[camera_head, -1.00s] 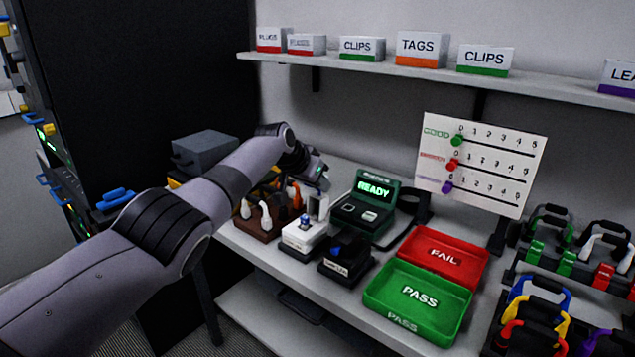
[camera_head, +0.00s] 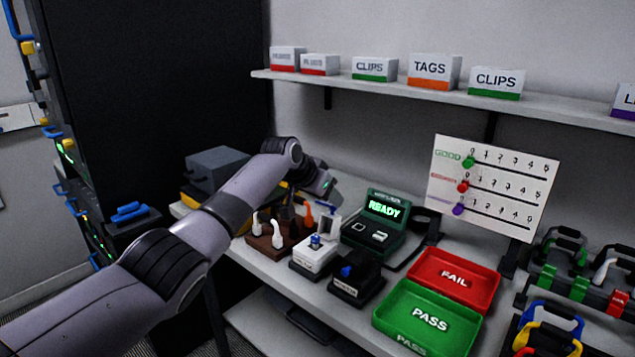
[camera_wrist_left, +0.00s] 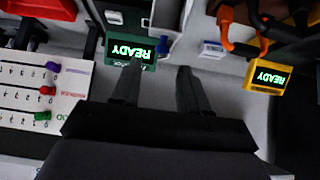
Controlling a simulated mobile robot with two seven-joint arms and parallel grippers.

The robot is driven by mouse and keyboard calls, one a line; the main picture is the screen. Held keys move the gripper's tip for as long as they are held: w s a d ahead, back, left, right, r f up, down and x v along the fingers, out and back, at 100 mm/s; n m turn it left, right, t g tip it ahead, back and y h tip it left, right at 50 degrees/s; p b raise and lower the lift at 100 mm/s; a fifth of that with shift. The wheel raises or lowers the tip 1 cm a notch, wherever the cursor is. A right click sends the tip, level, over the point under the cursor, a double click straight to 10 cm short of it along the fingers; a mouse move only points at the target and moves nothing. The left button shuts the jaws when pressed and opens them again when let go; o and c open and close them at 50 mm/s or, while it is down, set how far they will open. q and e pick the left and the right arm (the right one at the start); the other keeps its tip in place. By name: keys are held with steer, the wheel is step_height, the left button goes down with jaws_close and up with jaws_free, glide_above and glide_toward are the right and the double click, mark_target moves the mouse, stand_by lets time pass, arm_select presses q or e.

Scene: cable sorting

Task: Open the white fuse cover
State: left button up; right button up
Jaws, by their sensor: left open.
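The white fuse unit (camera_head: 314,258) stands on the bench with a blue part on top. A pale upright panel (camera_head: 327,226), apparently its cover, rises at its back right side. In the left wrist view a pale panel (camera_wrist_left: 168,16) with a blue part beside it shows beyond the fingers, near the top edge. My left gripper (camera_wrist_left: 158,78) is open and empty, its two dark fingers apart over bare bench. In the head view my left wrist is just above and behind the panel, and the fingertips are hard to make out. My right gripper is not in view.
A green tester (camera_head: 376,225) reading READY is right of the fuse unit. A black unit with a blue knob (camera_head: 346,272) stands in front. A brown rack (camera_head: 270,240) holds plugs to the left. Red FAIL (camera_head: 486,302) and green PASS (camera_head: 384,314) trays lie right.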

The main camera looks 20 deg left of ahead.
arm_select(q)
steer(key=shift+b+v, duration=0.3)
steer(key=shift+v, duration=2.2)
